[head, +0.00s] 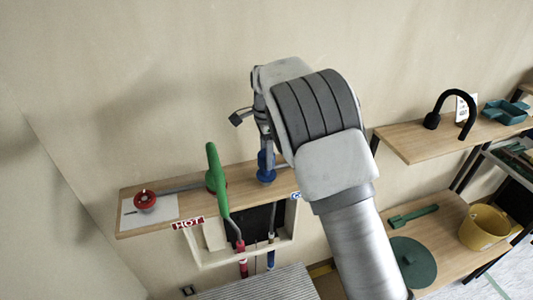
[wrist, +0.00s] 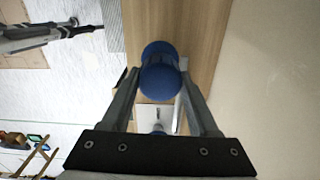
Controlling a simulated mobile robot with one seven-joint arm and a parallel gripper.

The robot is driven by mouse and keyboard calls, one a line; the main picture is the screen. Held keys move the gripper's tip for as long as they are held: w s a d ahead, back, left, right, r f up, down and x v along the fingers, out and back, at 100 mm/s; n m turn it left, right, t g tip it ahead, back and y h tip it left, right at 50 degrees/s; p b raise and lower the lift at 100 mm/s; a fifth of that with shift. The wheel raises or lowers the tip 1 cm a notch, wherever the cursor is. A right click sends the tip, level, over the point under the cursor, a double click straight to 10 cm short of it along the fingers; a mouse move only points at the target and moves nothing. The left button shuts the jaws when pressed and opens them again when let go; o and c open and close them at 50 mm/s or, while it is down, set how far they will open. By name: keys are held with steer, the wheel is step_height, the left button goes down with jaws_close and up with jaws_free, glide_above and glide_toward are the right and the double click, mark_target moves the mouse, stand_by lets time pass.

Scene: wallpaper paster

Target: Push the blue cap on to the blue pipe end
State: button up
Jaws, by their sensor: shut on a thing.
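The blue cap (head: 266,174) is at the shelf's right part in the head view, below my gripper (head: 265,148). In the wrist view my gripper (wrist: 160,85) is shut on the blue cap (wrist: 160,70), with one finger on each side of it. Whether the cap touches the shelf is hard to tell. A blue pipe piece (head: 271,260) shows below the shelf, near the dark wall opening. Whether it is the blue pipe end the task names is unclear. My arm hides part of the shelf's right side.
A wooden shelf (head: 128,230) carries a red round piece (head: 145,200) on white paper. A green handle (head: 215,172) rises left of my gripper. A red pipe piece (head: 243,267) stands beside the blue one. A yellow bucket (head: 483,229) is far right.

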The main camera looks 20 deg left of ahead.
steer(key=shift+f+b, duration=0.9)
steer(key=shift+f, duration=1)
steer(key=o, duration=1.4)
steer(key=shift+r, duration=0.15)
step_height(320, 180, up, 17)
